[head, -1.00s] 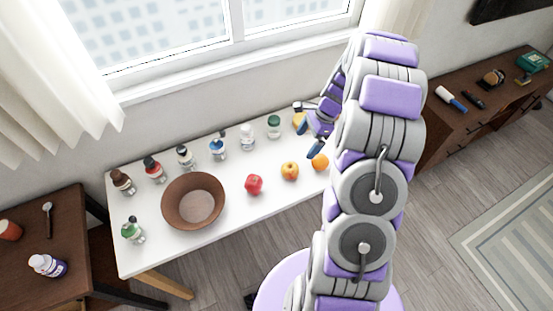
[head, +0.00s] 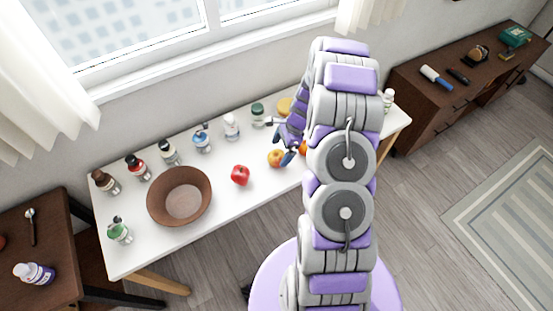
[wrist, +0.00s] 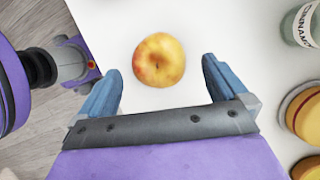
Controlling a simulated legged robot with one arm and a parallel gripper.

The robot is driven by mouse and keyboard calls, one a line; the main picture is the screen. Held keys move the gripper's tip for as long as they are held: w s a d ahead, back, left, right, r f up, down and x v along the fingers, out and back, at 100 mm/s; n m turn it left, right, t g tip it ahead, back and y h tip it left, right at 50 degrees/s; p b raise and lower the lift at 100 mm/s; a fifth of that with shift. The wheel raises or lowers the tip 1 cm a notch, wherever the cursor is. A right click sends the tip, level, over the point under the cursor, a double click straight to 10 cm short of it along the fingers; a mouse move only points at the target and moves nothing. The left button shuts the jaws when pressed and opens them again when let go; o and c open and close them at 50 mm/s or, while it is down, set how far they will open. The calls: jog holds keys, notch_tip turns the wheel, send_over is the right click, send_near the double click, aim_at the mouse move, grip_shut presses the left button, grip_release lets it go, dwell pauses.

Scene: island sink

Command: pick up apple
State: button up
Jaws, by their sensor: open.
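A yellow apple with a red blush (head: 275,158) stands on the white table, right of a red round fruit (head: 240,175). In the wrist view the apple (wrist: 158,60) lies ahead of my gripper, roughly centred between the lines of its two blue fingers. My gripper (head: 278,140) is open and empty, just above and beside the apple in the head view. In the wrist view my gripper (wrist: 162,72) shows its fingers spread wider than the apple. No contact with the apple shows.
An orange (head: 303,148) is partly hidden by my arm. A brown bowl (head: 152,203) stands left on the white table (head: 240,203), with several bottles behind. In the wrist view, a labelled jar (wrist: 300,25) and yellow round items (wrist: 304,112) are at right.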

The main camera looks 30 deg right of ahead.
aim_at(278, 154)
jog(key=shift+f, duration=0.4)
jog(key=b+x, duration=0.1)
jog(key=x, duration=0.2)
jog(key=shift+a+f, duration=0.2)
jog(key=shift+f, duration=0.05)
jog(key=shift+a+f, duration=0.2)
jog(key=shift+a, duration=0.25)
jog(key=shift+c, duration=0.4)
jog(key=shift+d, duration=0.5)
jog(key=c, duration=0.4)
jog(key=shift+c, duration=1)
jog(key=shift+a, duration=0.35)
jog(key=c, duration=0.4)
